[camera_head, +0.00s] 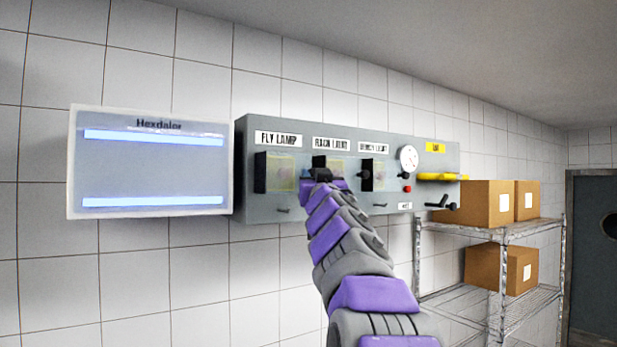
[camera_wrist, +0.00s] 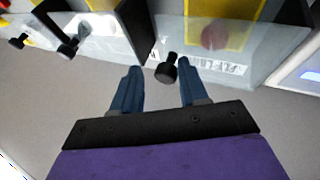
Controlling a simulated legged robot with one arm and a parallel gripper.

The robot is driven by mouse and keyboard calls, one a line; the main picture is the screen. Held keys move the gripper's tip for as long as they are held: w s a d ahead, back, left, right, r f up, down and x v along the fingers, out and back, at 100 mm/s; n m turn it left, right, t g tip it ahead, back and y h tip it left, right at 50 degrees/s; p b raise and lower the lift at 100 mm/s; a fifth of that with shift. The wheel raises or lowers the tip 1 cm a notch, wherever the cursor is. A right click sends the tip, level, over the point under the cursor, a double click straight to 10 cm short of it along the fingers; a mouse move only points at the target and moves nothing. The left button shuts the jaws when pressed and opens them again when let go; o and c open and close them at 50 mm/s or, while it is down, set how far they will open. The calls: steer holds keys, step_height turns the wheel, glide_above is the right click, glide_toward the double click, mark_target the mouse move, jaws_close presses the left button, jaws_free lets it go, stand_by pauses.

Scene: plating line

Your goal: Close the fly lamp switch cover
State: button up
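The fly lamp switch (camera_head: 275,173) is on the left of a grey wall panel, under the FLY LAMP label (camera_head: 278,139). It shows a black side and a pale yellow face. A clear cover pane (camera_wrist: 225,58) shows in the wrist view, with yellow, a dull red round spot and label lettering seen through it. I cannot tell how far it is open. My gripper (camera_wrist: 158,68) is open, a black knob (camera_wrist: 168,69) near and between its fingertips, with no clear contact.
Two similar switches stand to the right, including one under the third label (camera_head: 374,174). Further right are a dial (camera_head: 408,158), a red button (camera_head: 407,189) and a yellow handle (camera_head: 440,177). A lit Hexdalor box (camera_head: 150,165) hangs left. Cartons stand on a wire rack (camera_head: 500,290).

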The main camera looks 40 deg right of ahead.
steer(key=shift+o, duration=1)
steer(key=shift+d, duration=0.4)
steer(key=shift+a, duration=0.15)
steer(key=b+v, duration=0.8)
steer(key=v, duration=0.9)
steer(key=shift+f+b, duration=0.2)
steer(key=shift+b, duration=0.15)
steer(key=shift+a, duration=0.1)
